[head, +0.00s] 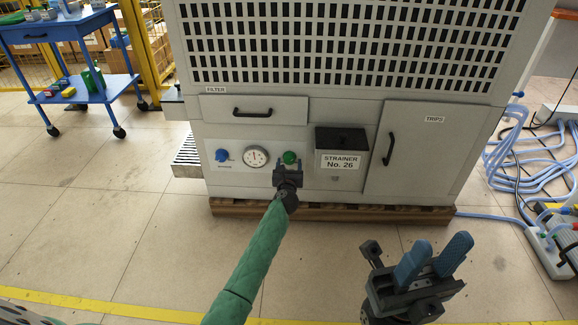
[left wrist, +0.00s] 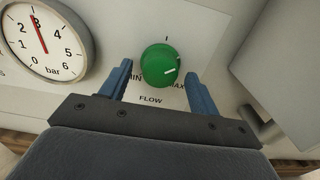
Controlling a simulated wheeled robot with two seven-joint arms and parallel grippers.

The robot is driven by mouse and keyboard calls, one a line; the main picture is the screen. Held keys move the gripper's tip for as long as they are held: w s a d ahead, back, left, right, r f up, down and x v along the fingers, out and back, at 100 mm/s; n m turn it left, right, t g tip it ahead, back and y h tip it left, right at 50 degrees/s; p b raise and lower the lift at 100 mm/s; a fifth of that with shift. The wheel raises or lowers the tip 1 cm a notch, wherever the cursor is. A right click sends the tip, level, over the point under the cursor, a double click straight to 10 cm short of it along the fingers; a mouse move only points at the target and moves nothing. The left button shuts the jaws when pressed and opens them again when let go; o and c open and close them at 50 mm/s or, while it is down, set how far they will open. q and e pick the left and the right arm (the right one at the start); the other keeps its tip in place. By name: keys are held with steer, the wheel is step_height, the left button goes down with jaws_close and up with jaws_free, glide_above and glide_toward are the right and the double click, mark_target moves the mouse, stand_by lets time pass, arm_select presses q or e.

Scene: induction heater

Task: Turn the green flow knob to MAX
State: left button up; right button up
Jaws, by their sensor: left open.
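The green flow knob (head: 289,157) sits on the front panel of the grey cabinet, right of the gauge. My left gripper (head: 288,171) is open in front of the knob. Its blue fingers (left wrist: 158,88) stand on either side of the knob, apart from it. My right gripper (head: 426,262) is open and empty at the lower right, away from the cabinet.
A pressure gauge (head: 256,157) and a blue knob (head: 222,155) are left of the green knob. A black-lidded strainer box (head: 341,141) juts out to its right. Blue hoses (head: 512,165) lie at the right. A blue cart (head: 66,33) stands at the far left.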

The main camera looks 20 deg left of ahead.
arm_select(q)
steer(key=c, duration=1)
steer(key=shift+r, duration=0.1)
